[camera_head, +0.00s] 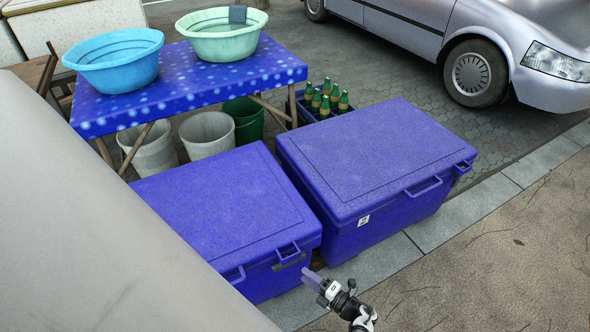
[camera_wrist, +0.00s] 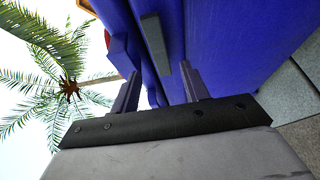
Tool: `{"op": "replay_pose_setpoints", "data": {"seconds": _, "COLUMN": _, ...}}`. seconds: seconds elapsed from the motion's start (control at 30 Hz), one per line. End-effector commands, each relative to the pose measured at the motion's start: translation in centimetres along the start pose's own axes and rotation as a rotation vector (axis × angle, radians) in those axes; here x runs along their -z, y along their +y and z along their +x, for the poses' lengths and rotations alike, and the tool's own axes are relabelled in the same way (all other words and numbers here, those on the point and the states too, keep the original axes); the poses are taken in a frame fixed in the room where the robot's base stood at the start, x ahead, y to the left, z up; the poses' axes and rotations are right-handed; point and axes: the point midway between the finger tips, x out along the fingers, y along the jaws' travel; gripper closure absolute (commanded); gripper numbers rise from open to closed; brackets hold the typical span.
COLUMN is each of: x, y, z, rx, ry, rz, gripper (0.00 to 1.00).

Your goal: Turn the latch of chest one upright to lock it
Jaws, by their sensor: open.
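The left blue chest (camera_head: 225,215) has its lid down, with loop-shaped parts (camera_head: 289,254) on its front edge. My gripper (camera_head: 308,275) is at this chest's front right corner. In the wrist view its two fingers (camera_wrist: 160,75) are open and apart, pointing at a blue chest face. A flat grey-green bar, which looks like the latch (camera_wrist: 156,45), lies on that face just beyond and between the fingertips, slightly tilted in the picture. I cannot tell whether a finger touches it.
A second blue chest (camera_head: 375,155), with a white label (camera_head: 363,221), stands close on the right. Behind are a blue-covered table (camera_head: 190,93) with two basins, buckets (camera_head: 207,134) and a bottle crate (camera_head: 318,108). A silver car (camera_head: 470,40) is at back right. Pavement (camera_head: 470,270) at front right is clear.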

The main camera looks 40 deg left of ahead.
Motion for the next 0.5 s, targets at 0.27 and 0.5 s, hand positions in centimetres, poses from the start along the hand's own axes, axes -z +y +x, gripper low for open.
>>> {"op": "replay_pose_setpoints", "data": {"seconds": 0.27, "x": 0.0, "y": -0.1, "z": 4.9, "rx": 0.0, "ry": 0.002, "rz": -0.001, "gripper": 0.55}}
{"op": "replay_pose_setpoints", "data": {"seconds": 0.5, "x": -0.1, "y": 0.0, "z": 6.1, "rx": 0.0, "ry": -0.001, "rz": 0.0, "gripper": 0.55}}
